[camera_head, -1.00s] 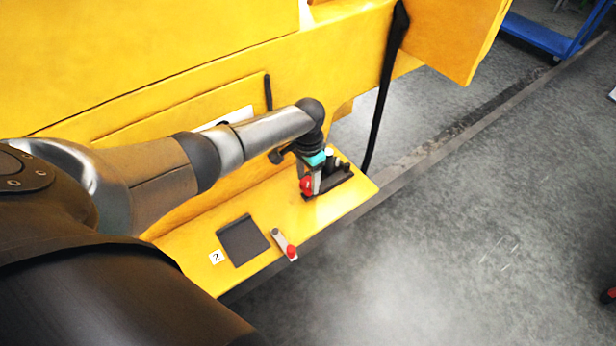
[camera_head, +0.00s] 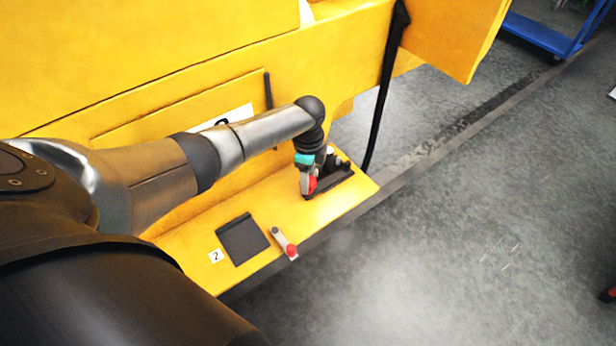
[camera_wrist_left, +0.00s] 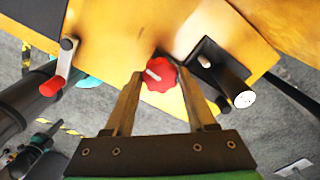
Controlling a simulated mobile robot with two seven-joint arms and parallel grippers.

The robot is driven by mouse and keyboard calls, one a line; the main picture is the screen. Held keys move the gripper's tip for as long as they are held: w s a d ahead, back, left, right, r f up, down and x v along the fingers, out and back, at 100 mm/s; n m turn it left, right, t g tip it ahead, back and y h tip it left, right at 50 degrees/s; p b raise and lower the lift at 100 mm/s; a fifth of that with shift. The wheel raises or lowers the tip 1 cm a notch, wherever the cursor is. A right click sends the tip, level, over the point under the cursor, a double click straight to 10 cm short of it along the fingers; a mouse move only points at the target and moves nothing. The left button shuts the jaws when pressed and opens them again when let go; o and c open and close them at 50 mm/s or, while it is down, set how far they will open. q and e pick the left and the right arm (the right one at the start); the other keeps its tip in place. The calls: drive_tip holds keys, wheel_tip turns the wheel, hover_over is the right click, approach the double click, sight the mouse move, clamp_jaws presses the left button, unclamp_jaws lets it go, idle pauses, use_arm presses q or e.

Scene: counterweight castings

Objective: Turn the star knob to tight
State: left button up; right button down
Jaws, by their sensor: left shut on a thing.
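The red star knob (camera_wrist_left: 160,76) shows between the two fingertips in the left wrist view. A pale bar-shaped mark lies across its face. In the head view the knob (camera_head: 313,185) is a small red patch on the yellow ledge, partly hidden by my gripper. My left gripper (camera_head: 308,191) points down at it and is shut on it; in the left wrist view the fingers (camera_wrist_left: 160,73) flank the knob on both sides. No tight or loose lettering is readable. My right gripper is not in view.
A dark bar (camera_head: 338,182) and a black cylinder with a white end (camera_wrist_left: 230,82) stand close beside the knob. A red-tipped lever (camera_head: 284,244), a dark plate (camera_head: 242,240) and a label "2" (camera_head: 216,256) lie nearer on the ledge (camera_head: 340,208).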

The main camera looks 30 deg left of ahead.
use_arm(q)
drive_tip(key=m, duration=0.3)
drive_tip(key=shift+m, duration=0.4)
drive_tip(key=m+b, duration=0.1)
drive_tip(key=m, duration=0.2)
drive_tip(key=shift+m, duration=0.3)
drive_tip(key=m+b, duration=0.1)
drive_tip(key=m, duration=0.3)
drive_tip(key=shift+m+b, duration=0.5)
drive_tip(key=shift+m, duration=1.5)
drive_tip(key=o, duration=1.4)
drive_tip(key=shift+c, duration=0.2)
